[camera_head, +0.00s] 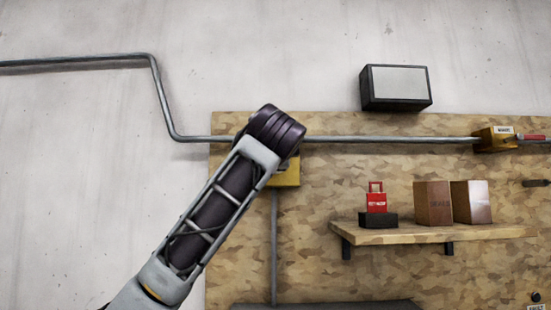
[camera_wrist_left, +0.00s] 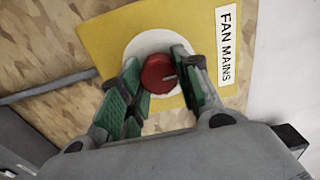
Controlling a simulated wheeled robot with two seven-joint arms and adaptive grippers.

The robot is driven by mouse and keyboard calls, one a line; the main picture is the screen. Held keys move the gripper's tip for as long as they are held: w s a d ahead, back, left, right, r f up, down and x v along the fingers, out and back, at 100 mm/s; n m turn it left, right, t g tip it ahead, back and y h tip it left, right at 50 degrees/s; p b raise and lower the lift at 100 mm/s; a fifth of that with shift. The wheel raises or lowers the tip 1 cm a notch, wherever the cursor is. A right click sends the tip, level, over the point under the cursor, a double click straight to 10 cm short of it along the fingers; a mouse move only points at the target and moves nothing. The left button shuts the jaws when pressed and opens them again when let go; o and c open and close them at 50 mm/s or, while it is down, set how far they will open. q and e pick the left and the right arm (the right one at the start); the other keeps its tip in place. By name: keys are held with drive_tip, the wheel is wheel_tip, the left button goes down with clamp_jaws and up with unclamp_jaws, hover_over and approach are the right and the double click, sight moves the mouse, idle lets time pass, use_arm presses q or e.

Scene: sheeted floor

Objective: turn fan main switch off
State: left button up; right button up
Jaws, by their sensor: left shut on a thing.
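The fan main switch is a round red knob (camera_wrist_left: 159,74) with a pale mark on its face. It sits on a white disc on a yellow plate (camera_wrist_left: 105,37) labelled "FAN MAINS" in the left wrist view. My left gripper (camera_wrist_left: 160,78) has its green-padded fingers on either side of the knob and is shut on it. In the head view my left arm covers the knob and the gripper; only part of the yellow box (camera_head: 286,175) shows beside the arm. My right gripper is not in view.
A metal pipe (camera_head: 390,139) runs along the wooden board. A shelf (camera_head: 440,234) at the right holds a red padlock-shaped item (camera_head: 376,200) and two brown boxes (camera_head: 433,203). A dark-framed box (camera_head: 397,88) is above. The wall at the left is bare apart from the pipe.

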use_arm(q)
drive_tip(key=o, duration=1)
drive_tip(key=shift+s, duration=0.2)
drive_tip(key=s, duration=1.1)
drive_tip(key=shift+s, duration=0.3)
